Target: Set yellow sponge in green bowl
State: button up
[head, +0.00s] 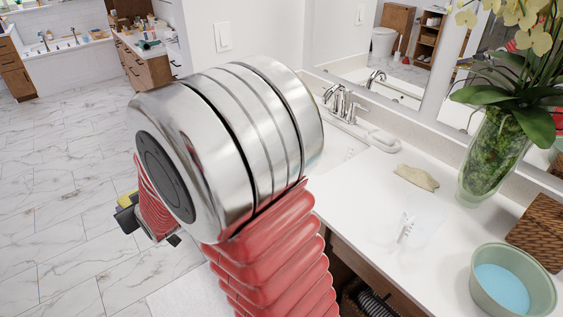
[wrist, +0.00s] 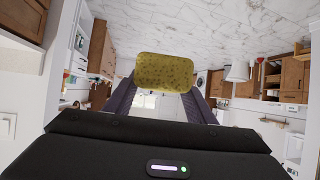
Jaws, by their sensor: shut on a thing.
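The yellow sponge (wrist: 165,72) is held between the two dark fingers of my gripper (wrist: 152,88) in the wrist view. In the head view a small yellow part of the sponge (head: 127,198) shows at my gripper (head: 128,216), left of my arm, over the tiled floor. My arm hides part of the gripper there. The green bowl (head: 480,291) stands on the white counter at the lower right, with a light blue inside. My gripper is far to the left of the bowl.
The white counter (head: 385,213) holds a beige cloth-like item (head: 416,178), a clear cup with a toothbrush (head: 405,228), a glass vase of orchids (head: 490,165) and a woven box (head: 540,235). A sink with a faucet (head: 340,100) is behind. The floor at left is clear.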

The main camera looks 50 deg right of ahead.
aim_at(497, 293)
jog(key=z, duration=0.55)
jog(key=k, duration=0.4)
jog(key=z, duration=0.25)
